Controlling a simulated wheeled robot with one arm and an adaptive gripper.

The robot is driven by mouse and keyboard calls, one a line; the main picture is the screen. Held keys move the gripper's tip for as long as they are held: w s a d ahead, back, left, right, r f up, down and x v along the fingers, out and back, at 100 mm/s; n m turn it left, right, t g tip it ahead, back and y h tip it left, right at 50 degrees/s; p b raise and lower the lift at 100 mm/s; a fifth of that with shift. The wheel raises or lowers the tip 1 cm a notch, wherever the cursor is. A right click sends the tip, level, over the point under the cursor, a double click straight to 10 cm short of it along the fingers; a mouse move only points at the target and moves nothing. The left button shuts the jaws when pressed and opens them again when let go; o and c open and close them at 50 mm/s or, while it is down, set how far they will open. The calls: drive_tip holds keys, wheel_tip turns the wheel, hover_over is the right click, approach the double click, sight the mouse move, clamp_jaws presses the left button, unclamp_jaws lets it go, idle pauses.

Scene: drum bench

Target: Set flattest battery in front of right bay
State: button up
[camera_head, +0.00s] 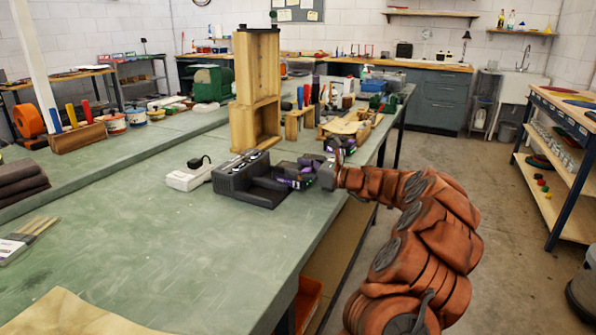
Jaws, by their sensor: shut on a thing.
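A dark battery charger (240,177) stands near the right part of the green bench, with a low base plate reaching toward the front right. Small light marks show on its top. My gripper (282,181) comes in from the right, low beside the charger's front. It is shut on a dark block, which looks like a battery (268,183), close to the charger's front face. The fingers hide much of the block. I cannot tell whether it touches the charger, and the bays and any charge marks are too small to make out.
A white box with a dark cable (190,176) sits left of the charger. A tall wooden frame (255,95) stands behind it. Brushes (28,238) and dark folded cloths (22,182) lie at the far left.

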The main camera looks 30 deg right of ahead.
idle(0.3)
drive_tip(key=o, duration=1.7)
drive_tip(key=shift+f, duration=0.15)
drive_tip(key=shift+o, duration=0.2)
drive_tip(key=p+v, duration=0.1)
drive_tip(key=v, duration=1.1)
